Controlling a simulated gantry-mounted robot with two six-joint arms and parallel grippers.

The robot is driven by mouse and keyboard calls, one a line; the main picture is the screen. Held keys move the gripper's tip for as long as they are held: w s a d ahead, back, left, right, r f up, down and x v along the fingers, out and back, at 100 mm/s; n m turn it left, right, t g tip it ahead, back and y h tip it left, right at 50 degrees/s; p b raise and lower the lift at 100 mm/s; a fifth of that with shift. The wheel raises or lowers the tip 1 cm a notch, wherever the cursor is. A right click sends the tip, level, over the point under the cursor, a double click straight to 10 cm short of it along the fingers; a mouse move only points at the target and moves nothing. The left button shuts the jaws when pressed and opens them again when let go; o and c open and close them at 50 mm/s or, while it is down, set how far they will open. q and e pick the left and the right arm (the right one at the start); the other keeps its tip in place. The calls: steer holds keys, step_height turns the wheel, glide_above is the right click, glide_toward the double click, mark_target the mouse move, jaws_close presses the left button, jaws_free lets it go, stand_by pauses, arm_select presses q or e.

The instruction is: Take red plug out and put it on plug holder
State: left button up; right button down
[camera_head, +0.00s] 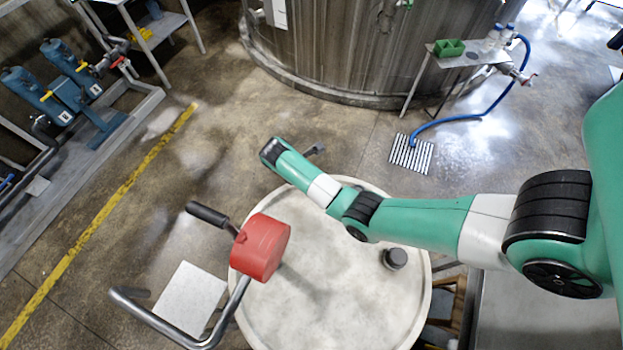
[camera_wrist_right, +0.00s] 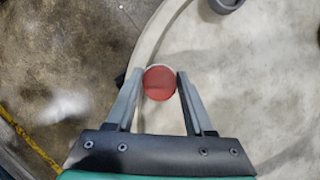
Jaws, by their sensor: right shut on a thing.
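The red plug (camera_wrist_right: 160,83) shows as a round red disc with a pale edge, in the right wrist view. My right gripper (camera_wrist_right: 160,80) is shut on it, one grey finger on each side, at the rim of the round pale top (camera_wrist_right: 195,45). In the head view my right arm reaches in from the right across the round top (camera_head: 330,310). The fingers and the plug are hidden there by my arm. I cannot tell whether the plug is seated or lifted. A dark round fitting (camera_head: 395,258) sits on the top; I cannot tell whether it is the plug holder. My left gripper is not in view.
A large red cylinder (camera_head: 260,247) with a black handle (camera_head: 207,214) and a bent metal bar (camera_head: 185,335) stand at the top's left side. A small dark piece (camera_head: 316,150) juts beyond the far rim.

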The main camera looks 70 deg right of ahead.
steer(key=n+t+p, duration=0.1)
steer(key=n+p, duration=0.2)
steer(key=shift+r+h, duration=0.2)
steer(key=shift+h, duration=0.2)
steer(key=shift+f+n, duration=0.1)
steer(key=shift+n, duration=0.3)
steer(key=shift+f, duration=0.1)
steer(key=shift+r+n+p, duration=0.2)
steer(key=shift+n+p, duration=0.3)
steer(key=shift+p, duration=0.35)
steer(key=n+t+p, duration=0.1)
steer(key=n+p, duration=0.1)
steer(key=shift+n+t+p, duration=0.3)
steer(key=shift+n+p, duration=0.05)
steer(key=shift+n, duration=0.05)
steer(key=shift+n+t+p, duration=0.3)
steer(key=shift+n+p, duration=0.15)
steer(key=shift+n, duration=0.15)
steer(key=shift+f, duration=0.2)
